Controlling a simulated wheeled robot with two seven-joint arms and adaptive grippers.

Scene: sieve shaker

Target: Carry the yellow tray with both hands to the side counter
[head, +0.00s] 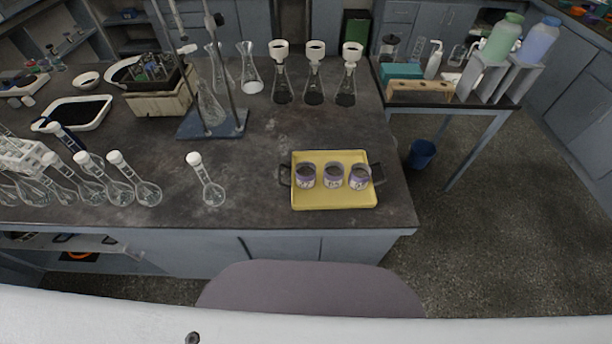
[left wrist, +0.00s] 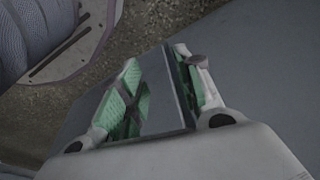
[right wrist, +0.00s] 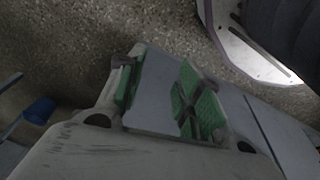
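The yellow tray (head: 334,202) lies flat near the front right corner of the dark bench, with a dark handle on its left and right sides. Three purple-banded jars (head: 333,177) with dark contents stand in a row in it. The side counter (head: 452,104) is the smaller table at the right. My left gripper (left wrist: 156,95) is open and empty in the left wrist view. My right gripper (right wrist: 160,92) is open and empty in the right wrist view. Neither gripper shows in the head view, and neither wrist view shows the tray.
A round flask (head: 207,188) stands left of the tray, with several more further left. A retort stand (head: 213,127) and funnel-topped flasks (head: 314,80) stand behind. The side counter holds a wooden rack (head: 420,92), a teal box (head: 401,71) and large bottles (head: 503,38). A blue bin (head: 421,154) stands below.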

